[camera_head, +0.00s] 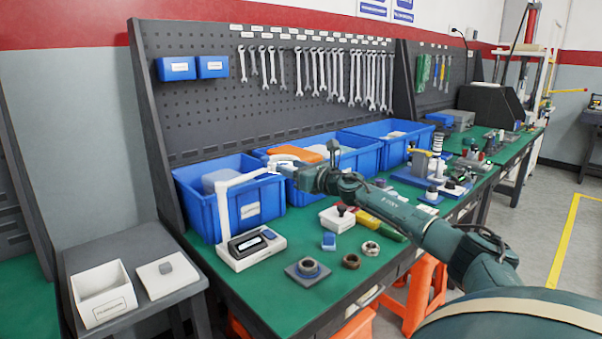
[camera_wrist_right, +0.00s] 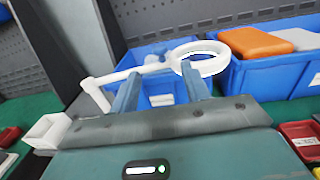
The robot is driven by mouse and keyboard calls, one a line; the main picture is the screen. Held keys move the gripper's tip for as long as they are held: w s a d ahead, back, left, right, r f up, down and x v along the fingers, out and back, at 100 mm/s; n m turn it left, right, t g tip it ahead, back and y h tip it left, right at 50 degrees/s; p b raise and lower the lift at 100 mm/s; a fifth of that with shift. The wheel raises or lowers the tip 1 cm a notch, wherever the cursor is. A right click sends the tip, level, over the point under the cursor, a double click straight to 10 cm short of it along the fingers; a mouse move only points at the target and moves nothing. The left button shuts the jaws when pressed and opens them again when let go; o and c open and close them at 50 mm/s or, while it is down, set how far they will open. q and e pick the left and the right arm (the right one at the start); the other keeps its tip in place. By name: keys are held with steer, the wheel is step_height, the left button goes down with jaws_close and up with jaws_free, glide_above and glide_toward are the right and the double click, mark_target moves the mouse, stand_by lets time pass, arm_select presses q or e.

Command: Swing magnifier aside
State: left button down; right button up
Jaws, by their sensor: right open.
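The magnifier (camera_head: 223,203) is white, with a heavy base, an upright post and an arm reaching right toward my right gripper. In the right wrist view its round lens ring (camera_wrist_right: 222,66) and its arm (camera_wrist_right: 105,78) show just past my fingers. My right gripper (camera_head: 277,166) is open at the ring end of the magnifier. In the wrist view the gripper (camera_wrist_right: 161,70) has the magnifier arm crossing between its fingertips, with the ring by the right finger. I cannot tell whether they touch. In the head view my gripper hides most of the ring. My left gripper is not in view.
Blue bins (camera_head: 267,208) stand close behind the magnifier, one holding an orange item (camera_head: 296,153). Small round parts (camera_head: 351,261) and a grey block with a ring (camera_head: 307,270) lie at the green bench's front. A side table (camera_head: 150,307) with a white box (camera_head: 103,296) stands left.

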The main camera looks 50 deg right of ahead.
arm_select(q)
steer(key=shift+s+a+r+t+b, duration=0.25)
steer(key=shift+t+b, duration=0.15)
steer(key=shift+b, duration=0.15)
arm_select(e)
steer(key=s, duration=0.3)
steer(key=shift+r, duration=0.1)
